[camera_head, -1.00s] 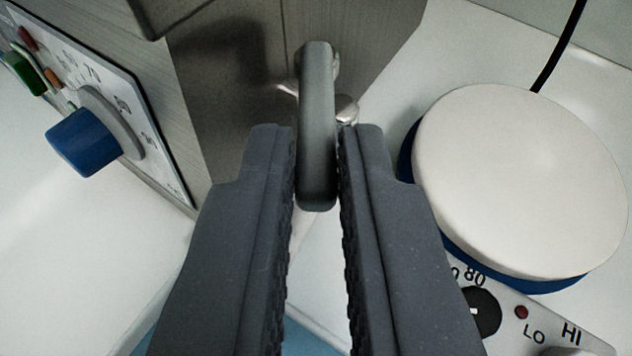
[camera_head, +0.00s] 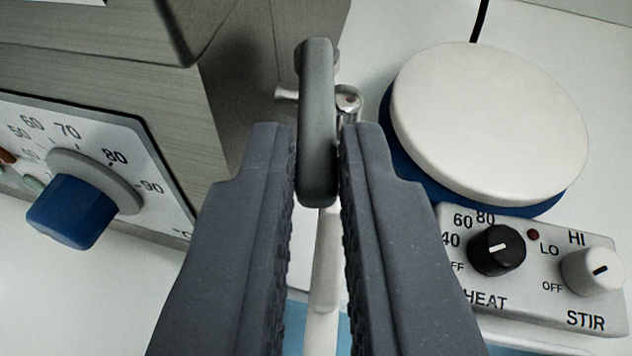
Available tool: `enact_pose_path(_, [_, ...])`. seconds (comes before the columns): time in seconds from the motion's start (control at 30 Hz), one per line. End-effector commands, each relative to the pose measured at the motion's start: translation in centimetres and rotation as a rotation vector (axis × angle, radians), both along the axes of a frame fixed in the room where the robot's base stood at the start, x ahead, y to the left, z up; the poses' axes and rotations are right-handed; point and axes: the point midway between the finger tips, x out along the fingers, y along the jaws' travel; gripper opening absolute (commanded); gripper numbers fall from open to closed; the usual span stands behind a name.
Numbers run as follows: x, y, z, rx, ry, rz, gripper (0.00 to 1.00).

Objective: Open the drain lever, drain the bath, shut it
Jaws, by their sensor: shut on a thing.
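The grey drain lever (camera_head: 317,110) stands out from a metal tap at the right side of the bath (camera_head: 240,110). My gripper (camera_head: 317,150) has its two dark fingers on either side of the lever's lower end and is shut on it. A pale spout or tube (camera_head: 325,265) runs down below the lever between my fingers. The inside of the bath and any water are out of sight.
A blue dial (camera_head: 70,212) with a numbered scale is on the bath's front panel at left. A hotplate stirrer with a round white top (camera_head: 488,122) and knobs stands close at right. White bench shows between and around them.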

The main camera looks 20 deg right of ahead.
Motion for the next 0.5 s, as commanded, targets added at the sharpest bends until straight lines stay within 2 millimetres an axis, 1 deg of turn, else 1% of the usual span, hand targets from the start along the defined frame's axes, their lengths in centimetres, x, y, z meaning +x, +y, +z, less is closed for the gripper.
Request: enact_pose_path(0.5, [0.44,0.87,-0.02,0.0,-0.004,-0.107,0.0])
